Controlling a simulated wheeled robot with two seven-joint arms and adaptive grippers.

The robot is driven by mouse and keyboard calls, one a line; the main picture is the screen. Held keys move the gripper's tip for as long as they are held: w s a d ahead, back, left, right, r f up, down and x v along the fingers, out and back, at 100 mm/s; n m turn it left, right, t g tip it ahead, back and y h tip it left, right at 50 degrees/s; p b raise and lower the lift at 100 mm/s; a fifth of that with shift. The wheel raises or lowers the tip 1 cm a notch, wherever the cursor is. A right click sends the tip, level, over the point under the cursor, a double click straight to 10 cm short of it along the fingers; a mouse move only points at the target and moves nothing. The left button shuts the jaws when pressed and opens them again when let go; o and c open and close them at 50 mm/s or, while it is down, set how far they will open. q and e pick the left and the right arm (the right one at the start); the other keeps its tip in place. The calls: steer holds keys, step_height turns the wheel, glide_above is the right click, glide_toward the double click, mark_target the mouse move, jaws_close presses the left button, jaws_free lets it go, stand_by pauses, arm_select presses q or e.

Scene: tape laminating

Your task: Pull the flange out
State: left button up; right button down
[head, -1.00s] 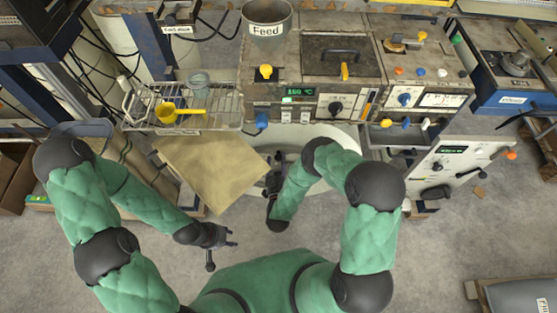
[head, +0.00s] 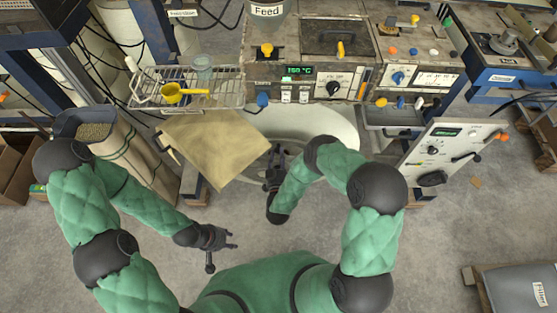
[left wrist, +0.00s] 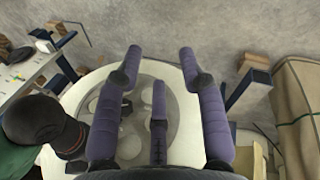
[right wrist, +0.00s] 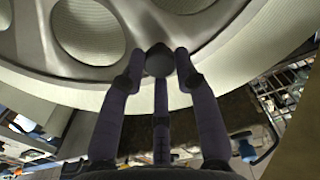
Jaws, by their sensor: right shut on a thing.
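The flange (head: 325,122) is a large pale round piece with a curved rim below the machine in the head view. In the right wrist view the flange (right wrist: 255,50) fills the top, with a pale rim and large round openings. My right gripper (head: 278,150) is at its near left edge. In the right wrist view my right gripper (right wrist: 160,62) has its fingertips closed around a dark rounded knob at the rim. My left gripper (head: 232,240) is open and empty, apart from the flange, over bare floor. The left wrist view shows the flange (left wrist: 180,85) beyond its spread fingers (left wrist: 160,55).
A tan sheet-like panel (head: 212,145) lies just left of my right gripper. A wire rack (head: 225,88) holds a yellow scoop (head: 175,92). A control panel (head: 445,145) stands on the right. The floor between is clear.

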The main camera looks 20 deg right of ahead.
steer(key=shift+w+r, duration=0.2)
steer(key=shift+r, duration=0.1)
steer(key=c, duration=0.9)
jaws_free()
steer(key=shift+s+f, duration=0.1)
steer(key=shift+s+a, duration=0.2)
steer(key=shift+s, duration=0.35)
steer(key=v, duration=1)
steer(key=shift+s, duration=0.4)
steer(key=shift+w, duration=0.1)
